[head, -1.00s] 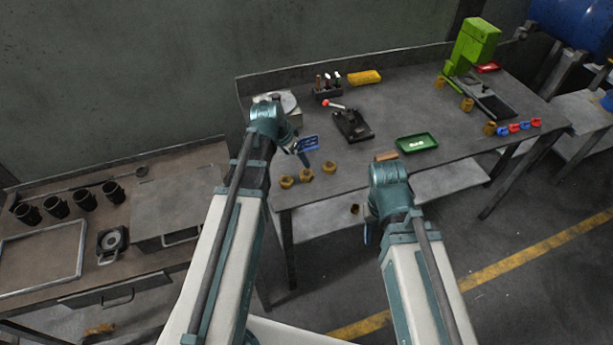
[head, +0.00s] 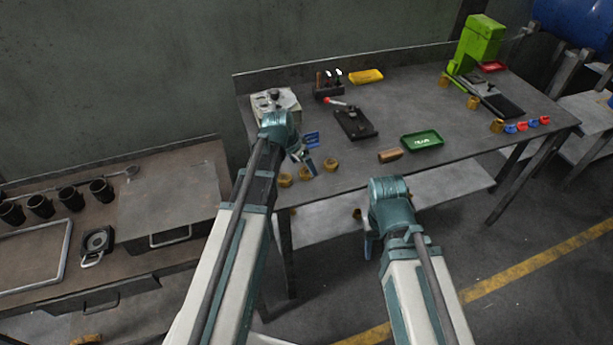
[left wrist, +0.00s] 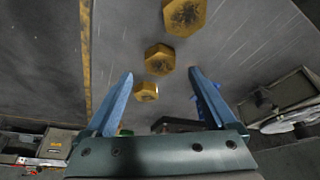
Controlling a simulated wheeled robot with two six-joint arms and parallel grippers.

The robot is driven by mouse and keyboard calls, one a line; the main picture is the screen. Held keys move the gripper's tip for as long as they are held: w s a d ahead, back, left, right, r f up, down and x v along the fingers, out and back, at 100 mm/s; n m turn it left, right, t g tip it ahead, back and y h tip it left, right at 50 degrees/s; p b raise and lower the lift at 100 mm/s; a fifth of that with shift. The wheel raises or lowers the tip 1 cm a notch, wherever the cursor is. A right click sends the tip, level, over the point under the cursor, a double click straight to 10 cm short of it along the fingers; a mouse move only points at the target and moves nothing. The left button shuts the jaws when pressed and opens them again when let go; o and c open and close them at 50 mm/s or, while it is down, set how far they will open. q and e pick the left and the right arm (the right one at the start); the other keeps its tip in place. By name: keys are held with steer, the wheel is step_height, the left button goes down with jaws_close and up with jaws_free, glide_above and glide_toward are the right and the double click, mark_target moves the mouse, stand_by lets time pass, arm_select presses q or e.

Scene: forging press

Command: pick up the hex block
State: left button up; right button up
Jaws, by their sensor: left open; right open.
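Three brass-coloured hex blocks lie in a row near the table's front-left edge: a left one (head: 285,180), a middle one (head: 305,173) and a right one (head: 330,164). In the left wrist view, a near-top block (left wrist: 184,16), a central block (left wrist: 159,59) and a smaller-looking block (left wrist: 146,92) show ahead of and between the fingers. My left gripper (head: 311,152) is open and empty, above the table close to the middle and right blocks. Its fingers also show in the left wrist view (left wrist: 160,76). My right gripper (head: 368,246) is open, low before the table, mostly hidden by my arm.
A brown block (head: 390,156) and green tray (head: 422,139) lie right of the hex blocks. A black fixture with a red-tipped lever (head: 354,124) stands behind them. A grey box (head: 275,103) is at the back left. The table's middle is mostly clear.

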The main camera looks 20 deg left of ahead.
mark_target(306, 171)
arm_select(q)
steer(key=b+x, duration=0.3)
steer(key=x, duration=0.1)
steer(key=shift+a+f, duration=0.1)
steer(key=shift+c, duration=0.3)
jaws_close()
